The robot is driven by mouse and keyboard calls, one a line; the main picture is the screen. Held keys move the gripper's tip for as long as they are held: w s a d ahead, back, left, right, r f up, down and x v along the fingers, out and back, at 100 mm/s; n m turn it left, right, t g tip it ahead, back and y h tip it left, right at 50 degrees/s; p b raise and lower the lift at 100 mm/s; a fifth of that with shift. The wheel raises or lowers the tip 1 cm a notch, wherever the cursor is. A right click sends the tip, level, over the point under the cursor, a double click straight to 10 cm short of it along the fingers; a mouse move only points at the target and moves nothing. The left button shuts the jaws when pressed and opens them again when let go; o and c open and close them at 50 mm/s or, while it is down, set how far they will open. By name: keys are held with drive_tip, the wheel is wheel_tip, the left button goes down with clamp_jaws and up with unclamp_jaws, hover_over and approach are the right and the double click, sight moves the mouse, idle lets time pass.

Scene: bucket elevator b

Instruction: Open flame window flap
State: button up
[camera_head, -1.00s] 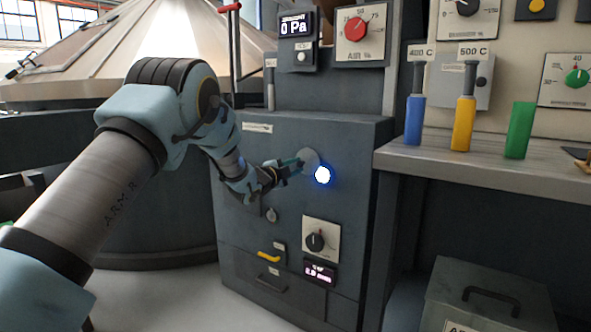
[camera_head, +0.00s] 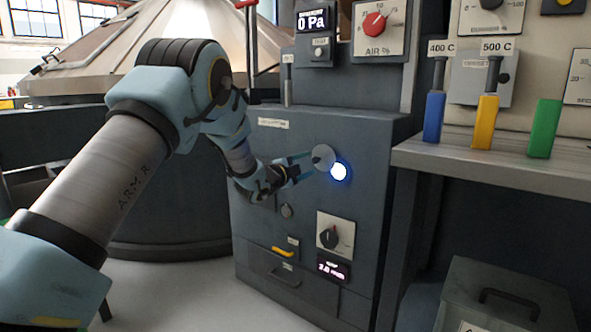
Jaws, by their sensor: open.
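The flame window is a bright blue-white round light (camera_head: 339,171) on the front of the dark grey cabinet (camera_head: 375,215). A round grey flap (camera_head: 323,157) sits at its upper left and leaves much of the glowing window visible. My gripper (camera_head: 312,166) is open, with its fingertips at the left edge of the flap. I cannot tell whether they touch it.
Below are a black knob on a white plate (camera_head: 335,237), a small display (camera_head: 333,270) and a yellow handle (camera_head: 283,252).

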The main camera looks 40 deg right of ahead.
drive_tip(key=v, duration=0.8)
drive_tip(key=w+a+f+n+t+y, duration=0.15)
drive_tip(key=w+a+n+y, duration=0.3)
drive_tip(key=a, duration=0.55)
drive_tip(key=w+a+f+n+t+y, duration=0.1)
drive_tip(key=w+a+n+t+y, duration=0.3)
drive_tip(key=a, duration=0.6)
drive_tip(key=w+a+f+n+g+y, duration=0.1)
drive_tip(key=w+a+f+n+y, duration=0.15)
drive_tip(key=a+n, duration=0.5)
drive_tip(key=s+a+f+n+g+y, duration=0.1)
drive_tip(key=s+a+n+y, duration=0.2)
drive_tip(key=a, duration=0.6)
drive_tip(key=s+a+f+n+g+y, duration=0.15)
drive_tip(key=s+a, duration=0.25)
drive_tip(key=a, duration=0.5)
drive_tip(key=s+a+f+n+g+y, duration=0.1)
drive_tip(key=s+a+n+g, duration=0.3)
drive_tip(key=s, duration=0.4)
drive_tip(key=s+a+n+g+y, duration=0.1)
drive_tip(key=s+a+n, duration=0.3)
drive_tip(key=s+a, duration=0.4)
wheel_tip(320, 180, up, 27)
drive_tip(key=d+p, duration=0.1)
drive_tip(key=p, duration=2.6)
drive_tip(key=shift+d+p, duration=0.2)
drive_tip(key=shift+p, duration=0.1)
